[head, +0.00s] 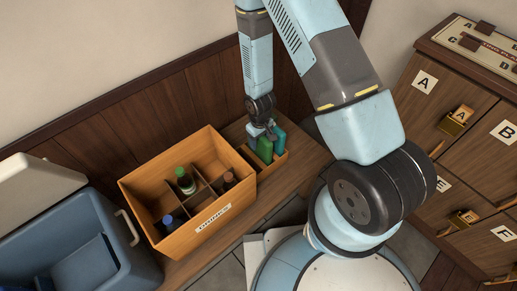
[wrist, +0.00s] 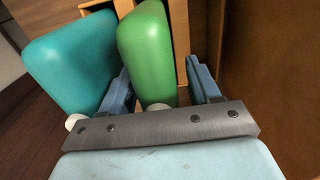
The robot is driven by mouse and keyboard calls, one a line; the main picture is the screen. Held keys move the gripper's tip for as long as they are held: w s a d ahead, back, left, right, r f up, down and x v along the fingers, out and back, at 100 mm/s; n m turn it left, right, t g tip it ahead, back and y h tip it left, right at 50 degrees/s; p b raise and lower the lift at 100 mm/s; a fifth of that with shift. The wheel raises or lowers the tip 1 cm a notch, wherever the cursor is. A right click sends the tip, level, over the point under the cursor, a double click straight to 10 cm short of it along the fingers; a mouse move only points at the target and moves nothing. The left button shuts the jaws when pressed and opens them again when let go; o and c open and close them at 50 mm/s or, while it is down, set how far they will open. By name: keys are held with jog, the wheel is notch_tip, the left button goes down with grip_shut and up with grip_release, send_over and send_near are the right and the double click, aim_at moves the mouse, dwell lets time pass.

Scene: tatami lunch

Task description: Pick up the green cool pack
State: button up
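The green cool pack (head: 265,149) stands upright in a small wooden holder (head: 268,174) beside the drinks crate. In the wrist view the green pack (wrist: 147,50) is between the two fingers of my gripper (wrist: 160,88). My gripper (head: 263,135) is open, with a finger on each side of the pack. A gap shows between the pack and the right finger; whether the left finger touches it I cannot tell. A teal pack (head: 279,139) stands close beside the green one, and it also shows in the wrist view (wrist: 70,62), outside the left finger.
The wooden drinks crate (head: 147,188) with several bottles stands left of the holder, its wall close to my gripper. An open blue cooler (head: 138,262) is at the lower left. Lettered cabinets (head: 455,150) stand at the right. Wood panelling (head: 120,130) runs behind.

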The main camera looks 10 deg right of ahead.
grip_shut()
dwell(0.3)
dwell(0.4)
